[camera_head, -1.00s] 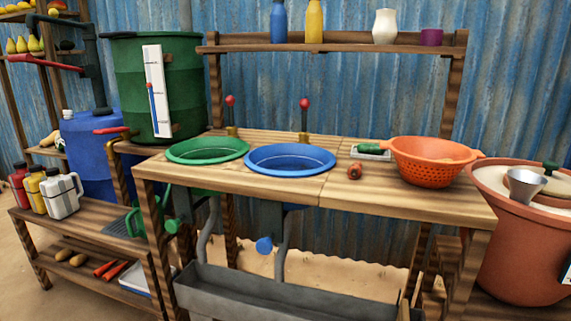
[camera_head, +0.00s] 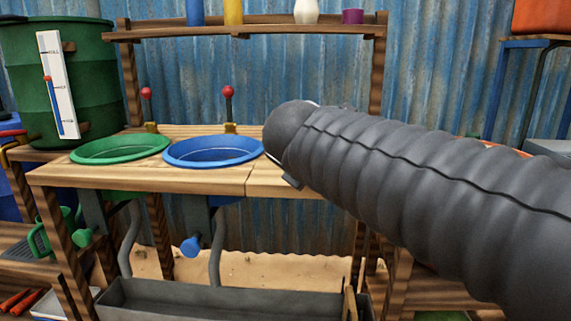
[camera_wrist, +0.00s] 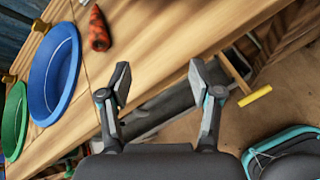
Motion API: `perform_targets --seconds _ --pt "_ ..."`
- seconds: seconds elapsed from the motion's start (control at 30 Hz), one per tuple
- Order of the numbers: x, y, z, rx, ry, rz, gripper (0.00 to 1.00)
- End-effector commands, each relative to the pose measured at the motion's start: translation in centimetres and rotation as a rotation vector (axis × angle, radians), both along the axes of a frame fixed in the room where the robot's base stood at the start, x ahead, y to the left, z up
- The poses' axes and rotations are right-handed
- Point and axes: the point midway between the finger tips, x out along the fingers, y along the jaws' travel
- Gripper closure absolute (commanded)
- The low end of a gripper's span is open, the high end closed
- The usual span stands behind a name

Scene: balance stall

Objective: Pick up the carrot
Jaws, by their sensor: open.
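A carrot (camera_wrist: 98,28), orange-red with dark patches, lies on the wooden counter (camera_wrist: 160,45) near the top of the wrist view, beside the blue basin. My gripper (camera_wrist: 160,68) is open and empty, its two fingers wide apart. The carrot is apart from it, up and to the left of the left finger in that view. In the head view my dark ribbed arm hides the right part of the counter, and neither that carrot nor my gripper can be made out there.
The blue basin (camera_head: 212,151) and green basin (camera_head: 120,149) are set in the counter, with red-knobbed levers behind. A grey trough (camera_head: 225,301) stands below. More carrots (camera_head: 14,300) lie on a low shelf at left. Bottles and cups stand on the back shelf (camera_head: 265,31).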

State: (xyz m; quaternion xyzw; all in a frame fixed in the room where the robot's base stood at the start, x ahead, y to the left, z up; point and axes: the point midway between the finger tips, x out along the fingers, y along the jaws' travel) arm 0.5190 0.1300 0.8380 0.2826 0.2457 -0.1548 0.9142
Motion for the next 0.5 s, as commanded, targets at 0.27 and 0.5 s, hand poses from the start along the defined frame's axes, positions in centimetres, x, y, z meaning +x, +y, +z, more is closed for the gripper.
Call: perform_targets --seconds 0.27,0.5 --pt "3.3 6.9 3.4 -0.443 -0.091 0.295 0.36" --pt "5.5 7.6 3.1 -0.513 -0.102 0.330 0.36"
